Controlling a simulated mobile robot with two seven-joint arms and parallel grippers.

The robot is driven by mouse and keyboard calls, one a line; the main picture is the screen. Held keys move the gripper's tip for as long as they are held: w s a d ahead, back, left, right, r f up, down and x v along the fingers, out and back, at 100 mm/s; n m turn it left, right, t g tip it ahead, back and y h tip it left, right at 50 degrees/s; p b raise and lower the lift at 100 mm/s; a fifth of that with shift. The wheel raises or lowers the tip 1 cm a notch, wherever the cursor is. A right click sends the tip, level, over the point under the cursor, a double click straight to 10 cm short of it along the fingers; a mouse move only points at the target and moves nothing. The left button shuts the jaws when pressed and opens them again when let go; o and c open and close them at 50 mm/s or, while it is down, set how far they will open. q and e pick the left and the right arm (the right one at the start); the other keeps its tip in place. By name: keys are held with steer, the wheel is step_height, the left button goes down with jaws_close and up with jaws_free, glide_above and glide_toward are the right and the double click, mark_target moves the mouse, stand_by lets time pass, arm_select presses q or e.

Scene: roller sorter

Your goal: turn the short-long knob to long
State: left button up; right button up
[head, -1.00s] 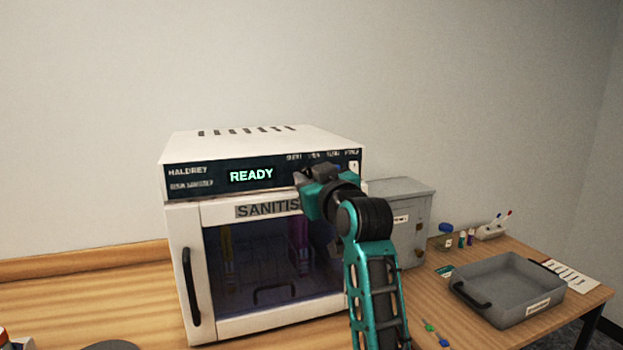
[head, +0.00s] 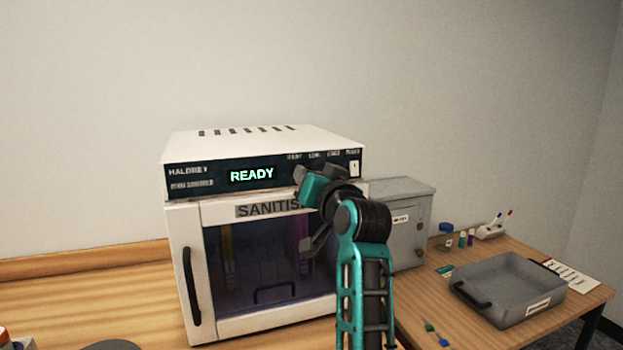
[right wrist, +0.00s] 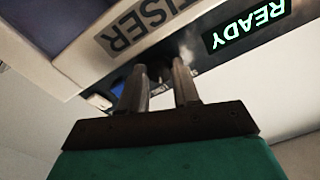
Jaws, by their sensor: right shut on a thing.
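The white sanitiser cabinet (head: 270,150) has a dark control panel (head: 212,177) with a lit READY display. My right gripper (head: 304,176) is at the right part of the panel, below small labels too blurred to read fully. In the right wrist view my right gripper (right wrist: 160,78) is shut on a small dark knob (right wrist: 154,72), seen between its two fingertips. The knob is hidden behind my gripper in the head view, and I cannot tell which way it points. My left gripper is not in view.
The cabinet's glass door (head: 265,265) is shut, with a black handle (head: 191,287) at its left. A grey box (head: 405,230) stands close to the right. A grey tray (head: 508,287), a blue-lidded jar (head: 445,237) and a marker holder (head: 490,231) are further right.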

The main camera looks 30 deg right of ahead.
steer(key=shift+r, duration=0.1)
steer(key=o, duration=0.8)
steer(key=shift+c, duration=0.2)
